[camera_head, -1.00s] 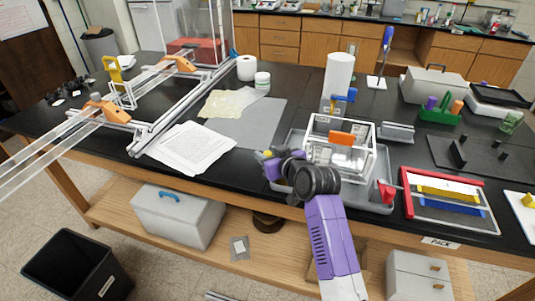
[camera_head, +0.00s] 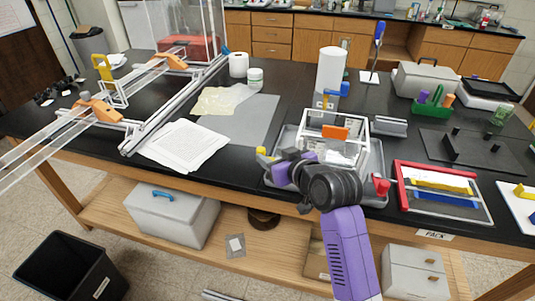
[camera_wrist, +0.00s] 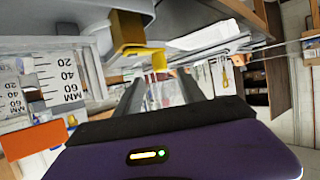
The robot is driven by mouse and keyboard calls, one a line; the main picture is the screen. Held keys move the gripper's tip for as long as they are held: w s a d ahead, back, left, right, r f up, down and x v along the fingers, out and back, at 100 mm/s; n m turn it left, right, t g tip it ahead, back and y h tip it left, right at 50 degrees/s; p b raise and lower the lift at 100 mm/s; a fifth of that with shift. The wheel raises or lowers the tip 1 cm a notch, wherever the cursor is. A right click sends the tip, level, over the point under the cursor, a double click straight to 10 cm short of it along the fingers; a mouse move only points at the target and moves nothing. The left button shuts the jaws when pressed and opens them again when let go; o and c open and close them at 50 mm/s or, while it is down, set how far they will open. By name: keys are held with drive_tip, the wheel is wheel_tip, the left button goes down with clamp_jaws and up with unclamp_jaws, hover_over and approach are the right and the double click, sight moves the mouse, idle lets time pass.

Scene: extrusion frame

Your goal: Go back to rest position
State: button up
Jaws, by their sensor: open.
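My purple arm reaches up from the lower right of the head view, and its wrist bends left over the front of a grey tray (camera_head: 376,162). In the wrist view my gripper (camera_wrist: 160,90) shows two dark fingers standing apart with nothing held between them. In the head view the fingertips are hard to make out. A yellow piece (camera_head: 261,152) shows at the tray's left edge; a yellow bracket-like part (camera_wrist: 130,38) is above the fingers in the wrist view. A clear box with a white frame (camera_head: 335,128) and an orange tag (camera_head: 335,133) stands in the tray behind my wrist.
A red handle (camera_head: 381,184) is right of my wrist. A red-edged tray (camera_head: 400,190) lies further right. Papers (camera_head: 183,146) and a grey mat (camera_head: 250,125) lie left. An extrusion frame (camera_head: 165,108) spans the table's left side. The floor in front is clear near the black bin (camera_head: 68,268).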

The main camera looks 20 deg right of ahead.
drive_tip(key=shift+s+r, duration=0.1)
drive_tip(key=shift+s, duration=0.15)
idle(0.3)
drive_tip(key=s+d+r+m+t+h, duration=0.2)
drive_tip(key=s+r+t, duration=0.2)
drive_tip(key=r, duration=0.1)
drive_tip(key=s+a+f, duration=0.1)
drive_tip(key=s+f, duration=0.2)
drive_tip(key=s, duration=1.1)
drive_tip(key=s+a+f+g, duration=0.1)
drive_tip(key=s+f, duration=0.2)
drive_tip(key=s, duration=1.2)
drive_tip(key=s+a+f+g, duration=0.1)
drive_tip(key=s+f, duration=0.2)
drive_tip(key=s, duration=1.2)
drive_tip(key=shift+a, duration=0.25)
